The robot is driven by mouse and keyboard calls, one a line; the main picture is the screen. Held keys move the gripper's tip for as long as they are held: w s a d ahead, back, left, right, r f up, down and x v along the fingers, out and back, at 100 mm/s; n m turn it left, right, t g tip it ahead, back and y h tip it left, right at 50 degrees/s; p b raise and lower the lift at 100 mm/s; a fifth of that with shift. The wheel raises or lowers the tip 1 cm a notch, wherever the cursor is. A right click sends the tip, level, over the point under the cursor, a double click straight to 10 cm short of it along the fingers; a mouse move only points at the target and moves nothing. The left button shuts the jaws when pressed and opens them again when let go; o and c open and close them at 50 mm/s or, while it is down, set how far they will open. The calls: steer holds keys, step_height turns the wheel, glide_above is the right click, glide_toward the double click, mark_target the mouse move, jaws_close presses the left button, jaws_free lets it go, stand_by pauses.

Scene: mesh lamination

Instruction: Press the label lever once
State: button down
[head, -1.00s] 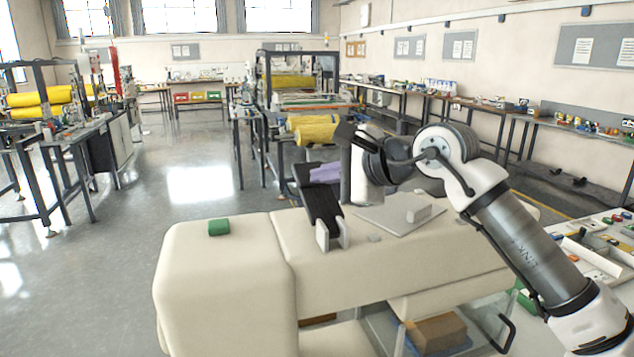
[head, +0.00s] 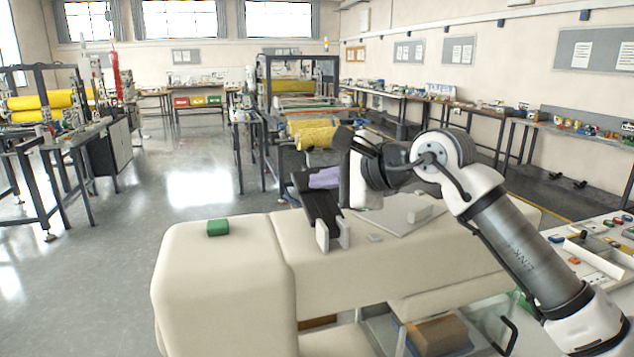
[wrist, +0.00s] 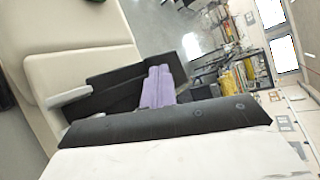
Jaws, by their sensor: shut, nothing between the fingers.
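A black sloping slab (head: 322,207) lies on the cream machine top, with a lavender piece (head: 325,178) at its far end. Two upright pale plates (head: 322,236) stand at its near end. I cannot tell which part is the label lever. In the wrist view the slab (wrist: 110,92), the lavender piece (wrist: 157,86) and a pale tab (wrist: 70,97) show. My gripper (head: 362,190) is shut and empty, just right of the slab's far half. Its fingertips are hidden, so I cannot tell whether it touches anything.
A green block (head: 217,228) sits on the left cream surface (head: 220,275). A flat grey plate (head: 400,219) with a small block (head: 418,214) lies right of the slab. A yellow roll (head: 312,133) stands behind. The left cream surface is mostly clear.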

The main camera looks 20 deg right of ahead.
mark_target(330, 211)
steer(key=shift+w+f+b, duration=0.45)
steer(key=shift+f+b, duration=0.2)
steer(key=shift+f, duration=0.2)
stand_by(0.9)
steer(key=shift+s+r+p, duration=0.25)
steer(key=shift+s+r, duration=0.1)
steer(key=shift+r, duration=0.4)
steer(key=shift+s+r+p, duration=0.25)
steer(key=shift+s+r, duration=0.15)
steer(key=shift+r, duration=0.3)
steer(key=shift+s+r+p, duration=0.25)
steer(key=shift+s+r, duration=0.1)
steer(key=shift+r, duration=0.4)
steer(key=shift+r, duration=0.1)
steer(key=r, duration=0.1)
steer(key=s+r+p, duration=0.1)
steer(key=r, duration=0.1)
steer(key=s+r, duration=0.1)
steer(key=shift+s+r+p, duration=0.1)
steer(key=shift+r+p, duration=0.05)
steer(key=shift+p, duration=0.25)
